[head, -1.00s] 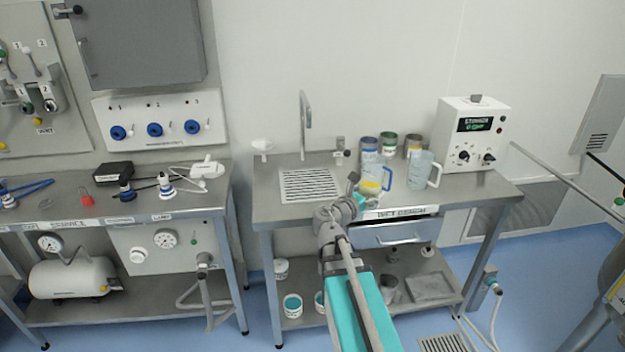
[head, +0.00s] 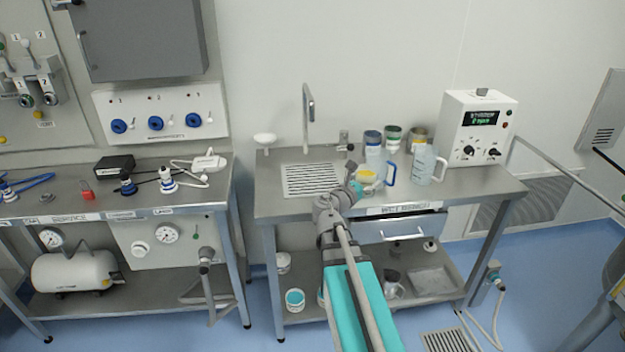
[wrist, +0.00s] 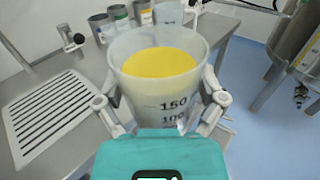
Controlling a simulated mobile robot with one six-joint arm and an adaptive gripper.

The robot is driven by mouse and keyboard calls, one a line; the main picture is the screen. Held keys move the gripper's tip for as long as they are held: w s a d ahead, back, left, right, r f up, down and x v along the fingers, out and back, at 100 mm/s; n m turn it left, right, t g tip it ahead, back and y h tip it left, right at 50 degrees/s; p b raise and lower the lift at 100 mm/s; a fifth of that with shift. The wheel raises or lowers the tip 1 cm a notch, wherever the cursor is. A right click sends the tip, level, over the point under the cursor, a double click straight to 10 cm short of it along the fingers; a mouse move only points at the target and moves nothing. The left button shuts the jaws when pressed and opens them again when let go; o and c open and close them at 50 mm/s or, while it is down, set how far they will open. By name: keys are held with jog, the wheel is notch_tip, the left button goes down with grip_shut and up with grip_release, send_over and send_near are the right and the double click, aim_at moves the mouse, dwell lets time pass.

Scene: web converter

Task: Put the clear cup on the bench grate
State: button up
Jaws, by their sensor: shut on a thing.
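The clear cup (wrist: 155,85) has graduation marks and yellow contents. It fills the middle of the wrist view and shows small in the head view (head: 367,176). My gripper (wrist: 160,104) is shut on it, with one finger on each side; it also shows in the head view (head: 358,186). The cup looks upright. Its base is hidden, so I cannot tell how high it is above the bench. The bench grate (head: 313,180) is a bare slotted panel left of the cup. It also lies at the left of the wrist view (wrist: 50,112).
A tap (head: 308,115) stands behind the grate. Behind and right of the cup are a blue-handled jug (head: 376,160), a clear jug (head: 424,163) and several cans (head: 392,137). A white control box (head: 480,125) stands at the bench's right. The bench front by the grate is clear.

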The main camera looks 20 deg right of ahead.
jog(key=w+a+f+n+t+y+b, duration=0.1)
jog(key=w+n+t+y, duration=0.4)
jog(key=w, duration=1.1)
jog(key=shift+a+f+t, duration=0.25)
jog(key=shift+a+t, duration=0.25)
jog(key=shift+t, duration=0.2)
jog(key=shift+w, duration=0.1)
jog(key=w+f+b, duration=0.2)
jog(key=w+b, duration=0.1)
jog(key=w, duration=0.1)
jog(key=w+f+b, duration=0.2)
jog(key=w+f, duration=0.1)
jog(key=w, duration=0.1)
jog(key=w+a+f+b, duration=0.1)
jog(key=w+f+b, duration=0.2)
jog(key=w, duration=0.1)
jog(key=shift+w+f+b, duration=0.1)
jog(key=shift+b, duration=0.2)
jog(key=shift+w+a+f+b, duration=0.1)
jog(key=shift+w+f+b, duration=0.3)
jog(key=shift+f, duration=0.05)
